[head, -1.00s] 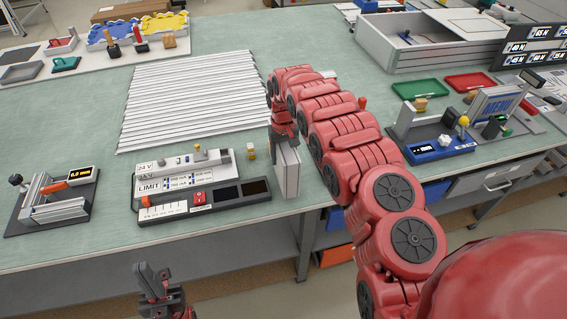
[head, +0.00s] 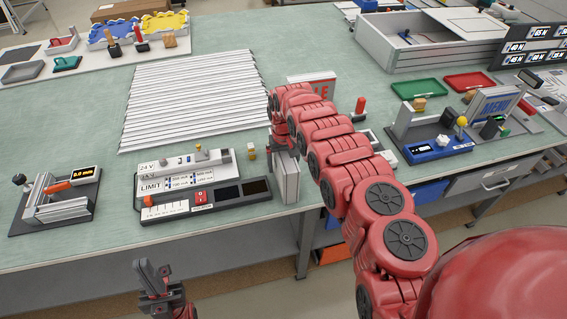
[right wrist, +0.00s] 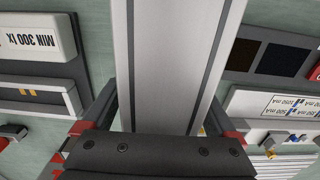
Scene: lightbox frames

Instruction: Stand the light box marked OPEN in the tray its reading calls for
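A grey light box (head: 288,178) stands upright, seen edge-on, near the table's front edge; its marking is hidden from the head view. My right gripper (head: 281,138) reaches down over it, and in the right wrist view its fingers (right wrist: 163,100) close on both sides of the pale box (right wrist: 165,55). My left gripper (head: 152,277) is open and empty in front of the table. A green tray (head: 420,97) and a red tray (head: 470,90) lie behind.
A LIMIT panel (head: 165,183) is just left of the held box. A slide gauge (head: 70,206) stands at far left. A white slatted sheet (head: 190,98) covers the middle. A MIN 300 lx block (right wrist: 35,36) is beside the box in the wrist view.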

